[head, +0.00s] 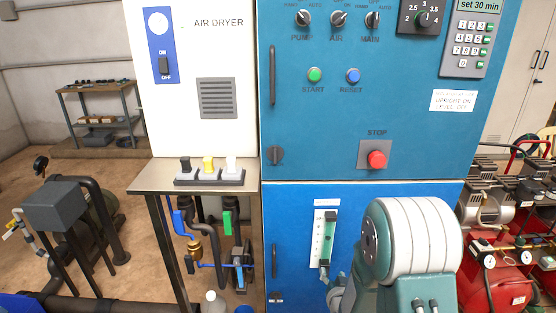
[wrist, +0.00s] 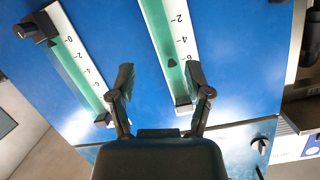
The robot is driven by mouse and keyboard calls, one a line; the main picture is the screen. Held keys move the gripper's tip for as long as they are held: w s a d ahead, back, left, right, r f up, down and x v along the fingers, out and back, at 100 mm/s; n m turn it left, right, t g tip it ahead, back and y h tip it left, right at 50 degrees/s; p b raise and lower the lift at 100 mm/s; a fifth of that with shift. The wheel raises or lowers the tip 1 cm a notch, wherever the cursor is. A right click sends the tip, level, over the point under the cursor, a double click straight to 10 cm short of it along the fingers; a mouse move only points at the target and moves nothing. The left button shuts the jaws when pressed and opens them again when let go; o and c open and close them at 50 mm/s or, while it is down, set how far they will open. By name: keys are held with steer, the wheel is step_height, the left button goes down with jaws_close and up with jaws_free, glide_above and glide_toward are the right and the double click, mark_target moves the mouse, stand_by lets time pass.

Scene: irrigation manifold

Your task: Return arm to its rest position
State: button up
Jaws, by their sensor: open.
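My gripper (wrist: 161,82) is open in the wrist view, its two dark fingers spread with nothing held between them. Behind the fingertips is a blue panel (wrist: 115,25) with two green-and-white scales. The left scale (wrist: 75,62) has a black knob (wrist: 38,27) at its upper end; the right scale (wrist: 168,50) runs down between the fingers. Whether the fingertips touch the panel I cannot tell. In the head view my arm (head: 412,240) stands in front of the lower blue cabinet door (head: 295,215), beside a scale (head: 320,240); it hides part of the door.
A red stop button (head: 376,159) sticks out of the blue cabinet (head: 310,120) above my arm. A small metal table (head: 150,175) stands at left with black, yellow and white pieces in a holder (head: 209,177). Red compressors (head: 490,265) stand close at right.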

steer(key=s+r+n+g, duration=0.2)
steer(key=s+r+g, duration=0.45)
steer(key=r, duration=0.85)
steer(key=s+r+g, duration=0.1)
steer(key=s+r, duration=0.3)
steer(key=s, duration=0.7)
steer(key=s+r+n+g, duration=0.1)
steer(key=s+r, duration=0.2)
steer(key=s, duration=0.8)
steer(key=shift+r+g, duration=0.35)
steer(key=shift+d, duration=0.15)
